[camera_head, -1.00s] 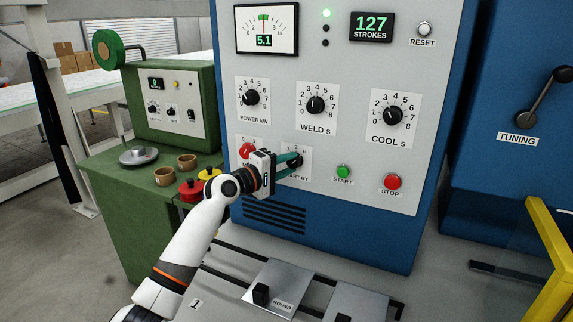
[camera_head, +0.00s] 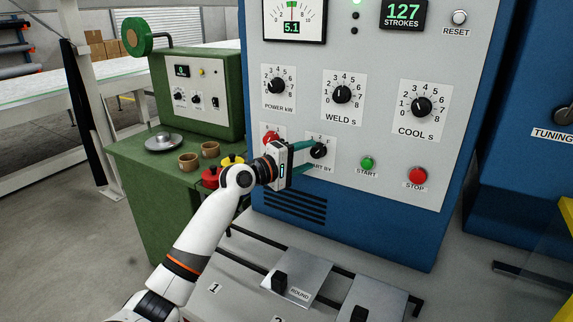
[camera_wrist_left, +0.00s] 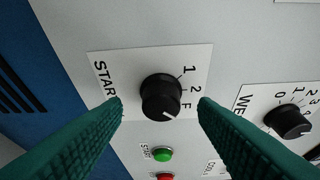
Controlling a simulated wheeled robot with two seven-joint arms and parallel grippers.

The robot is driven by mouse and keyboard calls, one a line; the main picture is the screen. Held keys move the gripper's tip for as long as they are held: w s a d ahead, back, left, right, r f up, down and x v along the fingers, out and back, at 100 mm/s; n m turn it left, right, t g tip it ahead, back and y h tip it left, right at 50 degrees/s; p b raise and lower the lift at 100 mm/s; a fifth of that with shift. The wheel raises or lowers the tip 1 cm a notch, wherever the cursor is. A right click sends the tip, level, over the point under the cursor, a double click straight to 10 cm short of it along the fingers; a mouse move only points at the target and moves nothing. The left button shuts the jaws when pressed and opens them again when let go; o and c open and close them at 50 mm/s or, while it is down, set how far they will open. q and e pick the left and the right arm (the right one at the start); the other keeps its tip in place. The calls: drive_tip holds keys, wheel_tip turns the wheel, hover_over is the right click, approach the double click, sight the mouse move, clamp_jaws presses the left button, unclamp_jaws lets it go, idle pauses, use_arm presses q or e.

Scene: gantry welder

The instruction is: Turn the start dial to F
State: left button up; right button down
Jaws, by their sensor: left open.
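The start dial (camera_head: 318,151) is a black knob on a white plate marked 1, 2, F, low on the grey panel. In the left wrist view the start dial (camera_wrist_left: 161,98) is centred, and its white pointer line points to the lower right, toward the F side. My left gripper (camera_head: 314,156) is open, with its teal fingers above and below the dial in the head view. In the left wrist view its fingers (camera_wrist_left: 160,108) stand on either side of the dial, apart from it. The right gripper is not in view.
A green START button (camera_head: 367,163) and a red STOP button (camera_head: 418,176) are to the right. The WELD dial (camera_head: 341,94) is above. A red knob (camera_head: 271,139) is left of the dial, partly behind my gripper. A green cabinet (camera_head: 160,200) stands at left.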

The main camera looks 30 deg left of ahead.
use_arm(q)
drive_tip(key=b+v, duration=0.2)
drive_tip(key=v, duration=0.8)
drive_tip(key=shift+s+f, duration=0.1)
